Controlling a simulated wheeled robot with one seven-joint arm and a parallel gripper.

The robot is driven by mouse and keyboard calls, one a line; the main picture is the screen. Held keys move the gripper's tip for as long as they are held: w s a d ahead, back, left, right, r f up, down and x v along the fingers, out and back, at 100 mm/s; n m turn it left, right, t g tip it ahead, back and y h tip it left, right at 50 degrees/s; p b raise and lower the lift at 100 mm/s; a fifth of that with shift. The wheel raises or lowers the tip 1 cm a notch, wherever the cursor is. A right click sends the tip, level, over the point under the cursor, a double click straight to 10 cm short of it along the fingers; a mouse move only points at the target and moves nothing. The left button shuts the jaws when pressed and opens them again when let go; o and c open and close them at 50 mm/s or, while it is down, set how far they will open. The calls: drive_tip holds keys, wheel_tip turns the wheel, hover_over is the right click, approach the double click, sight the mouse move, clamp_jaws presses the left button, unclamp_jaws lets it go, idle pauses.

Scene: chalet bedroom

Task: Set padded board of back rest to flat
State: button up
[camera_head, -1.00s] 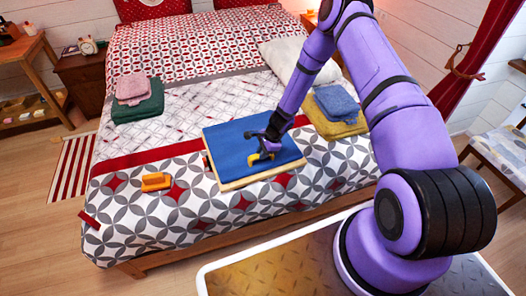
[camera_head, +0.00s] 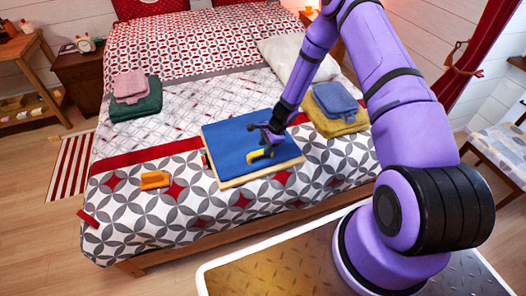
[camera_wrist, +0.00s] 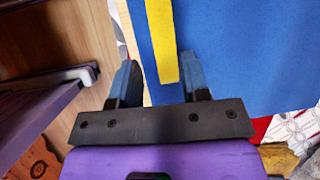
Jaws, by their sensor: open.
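The back rest lies on the bed, with its blue padded board (camera_head: 235,148) lying low and close to flat over a light wooden base (camera_head: 262,176). A yellow strap or tab (camera_head: 257,155) is on the board near its front edge. In the wrist view the blue board (camera_wrist: 225,50) fills the upper right, and the yellow strip (camera_wrist: 162,40) runs down toward my gripper. My gripper (camera_head: 270,140) is over the front part of the board. In the wrist view its two fingers (camera_wrist: 158,85) are apart, with the strip's end between them. I cannot tell whether they touch it.
An orange object (camera_head: 155,180) lies on the bed left of the back rest. The bed's wooden front edge (camera_head: 240,236) is close to my base.

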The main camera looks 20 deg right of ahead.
drive_tip(key=v, duration=0.6)
drive_tip(key=shift+d+r, duration=0.2)
drive_tip(key=shift+r, duration=0.2)
drive_tip(key=shift+s, duration=0.1)
drive_tip(key=s+a+r+n+t, duration=0.1)
drive_tip(key=s+r+n, duration=0.15)
drive_tip(key=r, duration=0.95)
drive_tip(key=s+r+n+h, duration=0.1)
drive_tip(key=r+n, duration=0.3)
drive_tip(key=r, duration=0.7)
drive_tip(key=s+a+r+n+t, duration=0.1)
drive_tip(key=s+r+n, duration=0.15)
drive_tip(key=r, duration=0.95)
drive_tip(key=s+r+n+h, duration=0.2)
drive_tip(key=s+r+n, duration=0.3)
drive_tip(key=s+r, duration=0.75)
drive_tip(key=s+r+n+t, duration=0.1)
drive_tip(key=s+r, duration=0.1)
drive_tip(key=s, duration=0.5)
drive_tip(key=s+d+r+n+t+h, duration=0.1)
drive_tip(key=s+r+n, duration=0.1)
drive_tip(key=s, duration=0.6)
drive_tip(key=shift+s+d+n+h, duration=0.2)
drive_tip(key=shift+d+n+h, duration=0.1)
